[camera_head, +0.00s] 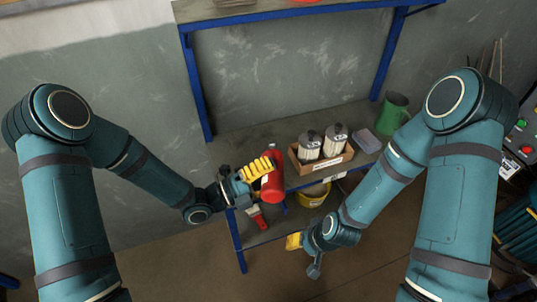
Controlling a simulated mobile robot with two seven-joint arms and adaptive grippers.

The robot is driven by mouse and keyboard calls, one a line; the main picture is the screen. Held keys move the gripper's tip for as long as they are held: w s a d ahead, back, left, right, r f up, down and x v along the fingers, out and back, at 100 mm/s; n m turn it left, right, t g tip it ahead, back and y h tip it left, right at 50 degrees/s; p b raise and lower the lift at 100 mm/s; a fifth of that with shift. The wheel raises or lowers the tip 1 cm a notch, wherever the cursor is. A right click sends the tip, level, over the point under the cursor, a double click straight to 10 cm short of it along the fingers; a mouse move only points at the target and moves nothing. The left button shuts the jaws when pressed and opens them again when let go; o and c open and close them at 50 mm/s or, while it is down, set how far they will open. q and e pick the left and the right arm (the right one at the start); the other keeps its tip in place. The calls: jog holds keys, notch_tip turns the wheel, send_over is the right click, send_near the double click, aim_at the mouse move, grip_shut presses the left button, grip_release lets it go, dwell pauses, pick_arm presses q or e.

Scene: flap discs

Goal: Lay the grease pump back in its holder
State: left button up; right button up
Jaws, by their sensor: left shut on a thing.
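My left gripper (260,170), with ribbed yellow fingers, is at the left end of the shelf unit. It is shut on a red cylinder (272,184), which I take to be the grease pump; its upper part is partly behind the fingers. A smaller red and pale piece (258,218) shows just below; I cannot tell whether it belongs to the pump. I cannot make out the holder for certain. My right gripper (303,251) is low in front of the shelf, apart from the pump; its finger opening is unclear.
On the shelf (235,147) stand a cardboard box (309,168) with two grey-topped containers, a pale plastic box (367,140) and a green jug (391,114). A yellow bucket (313,195) sits below. Blue posts frame the unit. Floor at the lower left is clear.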

pick_arm(q)
jog(key=s+d+m+g+y+p, duration=0.1)
jog(key=m+g+y+p, duration=0.1)
jog(key=m+y, duration=0.2)
jog(key=s+d+f+m+g+y+p, duration=0.1)
jog(key=s+m+g+y+p, duration=0.1)
jog(key=m+y, duration=0.3)
jog(key=s+d+f+m+g+y+p, duration=0.1)
jog(key=m+y+p, duration=0.1)
jog(key=m+y, duration=0.2)
jog(key=shift+s+d+f+m+g, duration=0.1)
jog(key=shift+f+m+g, duration=0.1)
jog(key=shift+m, duration=0.3)
jog(key=shift+s+f+m+g, duration=0.1)
jog(key=shift+m+g, duration=0.1)
jog(key=shift+m, duration=0.3)
jog(key=shift+w+a+r+m+t+y+p, duration=0.15)
jog(key=shift+w+a+m+t+y+p, duration=0.3)
jog(key=shift+m+p, duration=0.3)
